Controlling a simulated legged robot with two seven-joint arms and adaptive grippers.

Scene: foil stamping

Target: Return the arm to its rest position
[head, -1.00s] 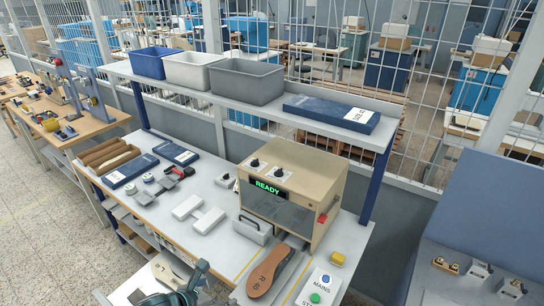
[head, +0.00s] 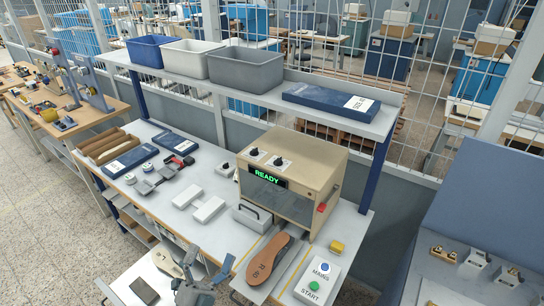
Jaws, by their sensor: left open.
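My left gripper (head: 206,266) is at the bottom of the head view, left of centre. Its grey fingers are spread and point up the picture, with nothing seen between them. It is in front of the bench's near edge, left of a brown insole (head: 268,258) and right of a pale insole (head: 168,263). Most of my left arm is below the picture. My right gripper is not in view.
A beige stamping machine (head: 318,178) with a lit READY display stands on the bench (head: 150,207). A control box (head: 318,281) marked MAINS and START is right of the brown insole. White blocks (head: 208,209) lie mid-bench. A shelf with bins (head: 245,70) spans above.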

